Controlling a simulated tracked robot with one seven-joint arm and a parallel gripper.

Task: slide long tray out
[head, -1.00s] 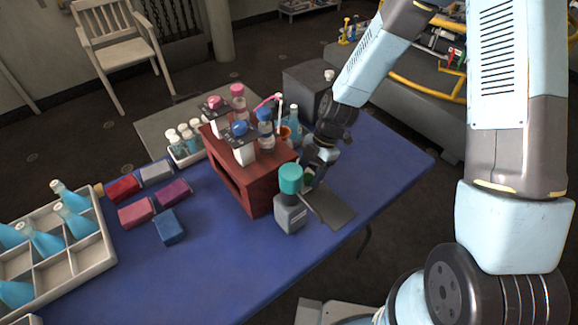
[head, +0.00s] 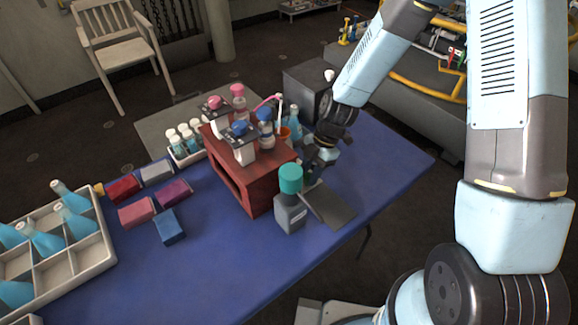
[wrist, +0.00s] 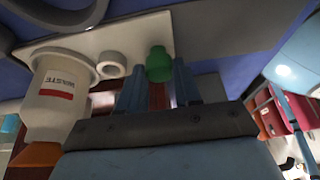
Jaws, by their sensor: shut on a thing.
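In the head view my gripper (head: 313,170) is low at the right end of the red-brown wooden box (head: 255,180), partly hidden by the grey bottle with a teal cap (head: 290,212). In the wrist view my gripper (wrist: 157,75) has its two blue-grey fingers either side of a small green piece (wrist: 158,63), shut on it. A long cream strip (wrist: 135,45) lies beyond the fingertips; it may be the long tray, but I cannot tell.
A dark grey flat plate (head: 330,206) lies right of the teal-capped bottle. Coloured blocks (head: 168,227) and a divided crate (head: 85,258) of blue bottles are at left. The blue table is clear at front and far right.

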